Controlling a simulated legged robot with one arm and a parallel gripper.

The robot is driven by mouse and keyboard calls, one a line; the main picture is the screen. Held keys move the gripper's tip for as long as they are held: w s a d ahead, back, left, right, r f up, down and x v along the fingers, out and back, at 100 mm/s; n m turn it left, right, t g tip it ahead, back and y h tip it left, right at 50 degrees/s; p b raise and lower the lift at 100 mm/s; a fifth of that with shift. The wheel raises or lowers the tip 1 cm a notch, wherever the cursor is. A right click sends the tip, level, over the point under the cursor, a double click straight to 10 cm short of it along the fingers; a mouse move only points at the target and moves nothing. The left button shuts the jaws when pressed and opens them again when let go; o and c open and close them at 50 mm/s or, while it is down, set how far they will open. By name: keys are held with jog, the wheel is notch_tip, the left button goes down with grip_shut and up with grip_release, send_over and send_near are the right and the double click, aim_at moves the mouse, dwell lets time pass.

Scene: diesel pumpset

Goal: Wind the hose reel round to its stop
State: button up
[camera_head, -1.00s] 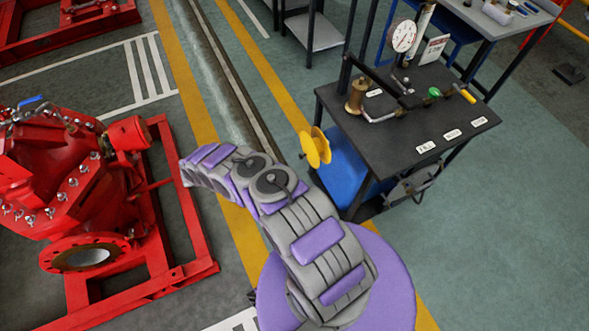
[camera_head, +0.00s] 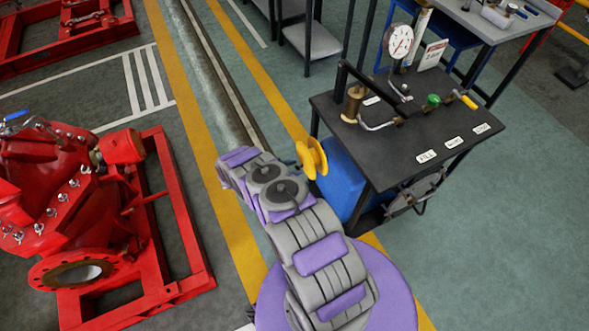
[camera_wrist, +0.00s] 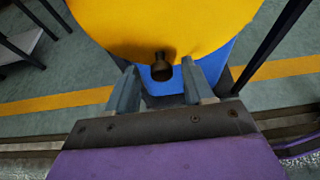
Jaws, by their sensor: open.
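The yellow hose reel (camera_head: 312,158) is mounted on the left side of the black bench, in front of a blue panel (camera_head: 343,178). In the wrist view the reel's yellow disc (camera_wrist: 165,25) fills the top middle. A dark knob (camera_wrist: 161,68) stands out from the disc's lower edge. My gripper (camera_wrist: 159,80) is open, with one grey finger on each side of the knob. I cannot tell whether either finger touches it. In the head view my arm reaches up beside the reel, and the gripper itself is hidden.
The black bench (camera_head: 400,140) carries a gauge (camera_head: 398,41), a brass fitting (camera_head: 353,103) and a green-handled valve (camera_head: 432,101). A red pump (camera_head: 60,190) on a red frame stands at the left. Open floor (camera_head: 500,240) lies to the right.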

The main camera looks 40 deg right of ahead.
jog(key=shift+d+f, duration=0.15)
jog(key=shift+d, duration=0.05)
jog(key=shift+a, duration=0.35)
jog(key=shift+d, duration=0.45)
jog(key=c, duration=0.6)
jog(key=shift+a, duration=0.2)
grip_shut()
